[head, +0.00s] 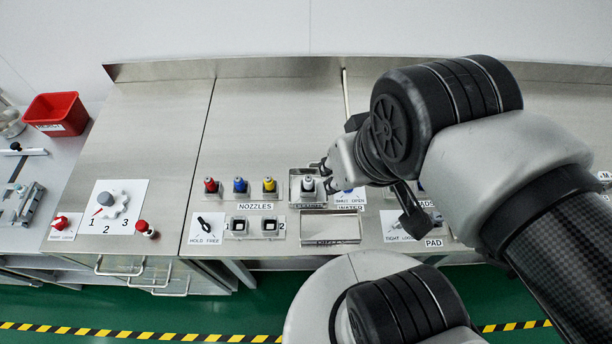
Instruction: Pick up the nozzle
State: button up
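A red-topped nozzle (211,185), a blue-topped nozzle (240,184) and a yellow-topped nozzle (269,184) stand upright in a row above the label "NOZZLES". A grey and dark nozzle-like piece (308,184) stands in a square metal tray (294,198) just right of them. My gripper (322,176) reaches in from the right, beside this grey piece. Its two fingertips look apart, with nothing visible between them. I cannot tell whether a finger touches the piece. My arm hides the bench behind and right of the gripper.
A shallow metal tray (331,228) and two small square holders (239,227) (273,227) sit in front. A "HOLD FREE" card (206,228) lies left of them. A numbered dial (111,206) and red bin (57,114) are farther left. The bench behind the nozzles is clear.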

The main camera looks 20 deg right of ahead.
aim_at(308, 181)
jog(key=u, duration=0.75)
jog(key=z, duration=0.7)
jog(key=j+z, duration=0.3)
jog(key=k+j+z, duration=0.15)
jog(key=j+z, duration=0.15)
